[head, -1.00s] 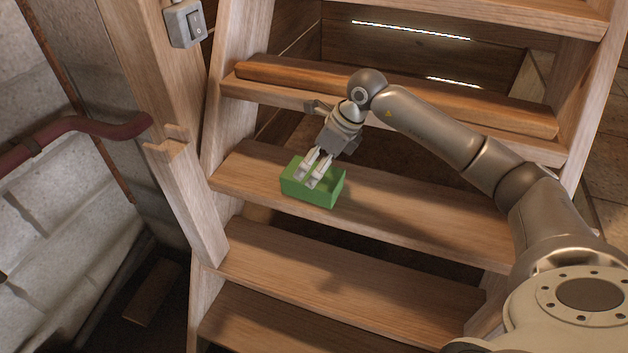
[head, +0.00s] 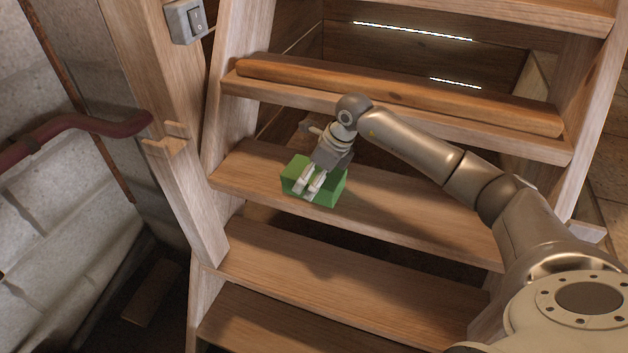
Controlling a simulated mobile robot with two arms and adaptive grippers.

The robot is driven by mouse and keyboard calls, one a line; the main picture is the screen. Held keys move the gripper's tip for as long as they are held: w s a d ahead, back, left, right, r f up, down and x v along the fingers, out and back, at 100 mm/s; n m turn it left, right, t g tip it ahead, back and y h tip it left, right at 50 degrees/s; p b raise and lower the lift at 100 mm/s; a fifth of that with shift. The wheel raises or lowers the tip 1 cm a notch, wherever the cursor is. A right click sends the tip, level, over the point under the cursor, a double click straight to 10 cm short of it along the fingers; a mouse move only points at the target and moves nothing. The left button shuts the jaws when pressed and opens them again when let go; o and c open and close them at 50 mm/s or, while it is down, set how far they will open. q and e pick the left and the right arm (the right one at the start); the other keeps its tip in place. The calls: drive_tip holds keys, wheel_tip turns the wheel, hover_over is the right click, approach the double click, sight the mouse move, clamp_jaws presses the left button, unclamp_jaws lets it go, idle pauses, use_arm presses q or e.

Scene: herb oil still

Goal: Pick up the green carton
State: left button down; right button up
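The green carton (head: 331,192) lies on a middle wooden tread (head: 400,212), near its left end. My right gripper (head: 304,194) is at the carton, coming in from the far side and above. Its two pale fingers are apart, with green showing between them. They overlap the carton's top and near upper edge in the picture. Whether the fingertips touch the carton cannot be told. The fingers and wrist hide part of the carton's top. My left gripper is not in view.
A loose wooden bar (head: 400,93) lies on the tread above. The left side post (head: 180,190) and a dark red pipe (head: 75,128) stand to the left. A switch box (head: 185,22) is at the upper left. The lower tread (head: 340,275) is bare.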

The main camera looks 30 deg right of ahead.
drive_tip(key=c, duration=1)
drive_tip(key=shift+c, duration=0.5)
drive_tip(key=shift+r, duration=0.1)
